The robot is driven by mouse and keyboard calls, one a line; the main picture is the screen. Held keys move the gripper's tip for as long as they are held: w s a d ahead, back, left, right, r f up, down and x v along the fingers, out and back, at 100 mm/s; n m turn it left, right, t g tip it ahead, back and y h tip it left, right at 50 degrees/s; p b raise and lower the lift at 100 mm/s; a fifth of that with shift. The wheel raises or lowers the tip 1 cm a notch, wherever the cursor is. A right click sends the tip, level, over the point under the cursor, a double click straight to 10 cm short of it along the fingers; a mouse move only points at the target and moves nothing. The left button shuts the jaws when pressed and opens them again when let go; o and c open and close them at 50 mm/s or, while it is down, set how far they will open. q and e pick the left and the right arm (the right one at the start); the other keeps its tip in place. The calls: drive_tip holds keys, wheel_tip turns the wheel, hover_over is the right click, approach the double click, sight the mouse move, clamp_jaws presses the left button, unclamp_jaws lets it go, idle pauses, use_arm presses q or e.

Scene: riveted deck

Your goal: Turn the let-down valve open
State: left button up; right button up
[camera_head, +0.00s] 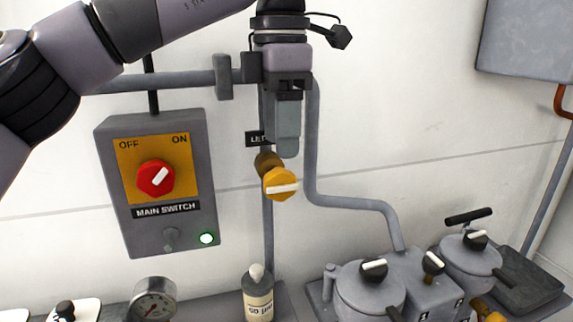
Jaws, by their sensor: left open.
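The let-down valve's yellow knob (281,187) sticks out from a brass body (267,164) on a vertical grey pipe. The white bar on the knob lies nearly level. A black label (256,139) behind it is partly hidden by my gripper; only its first letters show. My left gripper (284,148) hangs from above, its fingers pointing down, just above the knob. It is open and holds nothing; the fingers overlap in this view, and I cannot tell its exact distance from the knob. My right gripper is not in view.
A main switch box (116,228) with a red knob (156,179) and a lit green lamp is on the left. A gauge (154,302) and a labelled bottle (258,296) stand below. Grey lidded pots (369,292) with black knobs are at lower right. A grey cabinet (527,40) hangs upper right.

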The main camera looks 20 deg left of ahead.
sight(280, 170)
use_arm(q)
drive_tip(key=f, duration=0.5)
drive_tip(key=shift+s, duration=0.25)
drive_tip(key=shift+f, duration=0.7)
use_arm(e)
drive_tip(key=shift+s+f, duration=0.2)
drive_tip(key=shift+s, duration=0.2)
